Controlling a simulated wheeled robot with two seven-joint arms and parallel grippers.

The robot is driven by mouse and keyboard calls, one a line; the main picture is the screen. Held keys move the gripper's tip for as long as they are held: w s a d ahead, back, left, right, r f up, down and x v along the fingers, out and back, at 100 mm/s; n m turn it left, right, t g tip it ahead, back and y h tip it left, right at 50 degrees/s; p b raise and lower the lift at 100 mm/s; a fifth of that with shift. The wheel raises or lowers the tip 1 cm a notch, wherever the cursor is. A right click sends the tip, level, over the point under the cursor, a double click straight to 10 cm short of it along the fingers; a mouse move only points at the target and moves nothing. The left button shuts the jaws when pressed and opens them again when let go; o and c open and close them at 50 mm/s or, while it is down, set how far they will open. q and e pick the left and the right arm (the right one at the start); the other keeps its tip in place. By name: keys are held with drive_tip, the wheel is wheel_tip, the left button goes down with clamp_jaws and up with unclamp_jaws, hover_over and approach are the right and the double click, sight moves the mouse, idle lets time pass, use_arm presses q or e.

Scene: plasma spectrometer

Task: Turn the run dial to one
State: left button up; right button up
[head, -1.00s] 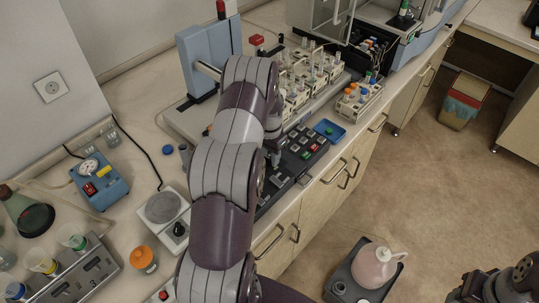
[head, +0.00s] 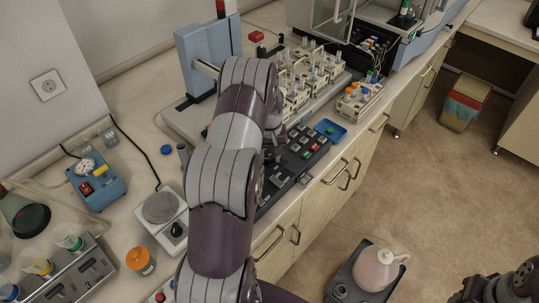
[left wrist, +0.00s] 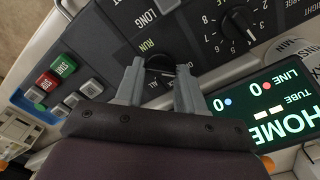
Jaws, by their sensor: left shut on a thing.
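The run dial (left wrist: 160,63) is a dark round knob on the dark control panel, beside the upside-down word RUN in the left wrist view. The letters AL show by its other side. My left gripper (left wrist: 159,72) has a grey finger on each side of the knob and is shut on it. The knob's pointer mark is not clear to me. In the head view my left arm hides most of the gripper, over the control panel (head: 300,160). Part of my right arm (head: 500,287) shows at the bottom right; its jaws cannot be made out.
Near the run dial are a numbered knob (left wrist: 238,22), a lit display (left wrist: 262,108) reading HOME, and red (left wrist: 64,66) and green buttons. Racks of tubes (head: 300,80) stand behind the panel. A blue tray (head: 330,130) lies to its right.

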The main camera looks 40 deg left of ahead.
use_arm(q)
drive_tip(key=shift+n, duration=0.4)
drive_tip(key=shift+w, duration=0.1)
drive_tip(key=o, duration=1)
drive_tip(key=shift+o, duration=0.2)
wheel_tip(320, 180, up, 13)
drive_tip(key=shift+f+b, duration=0.15)
drive_tip(key=shift+b, duration=0.15)
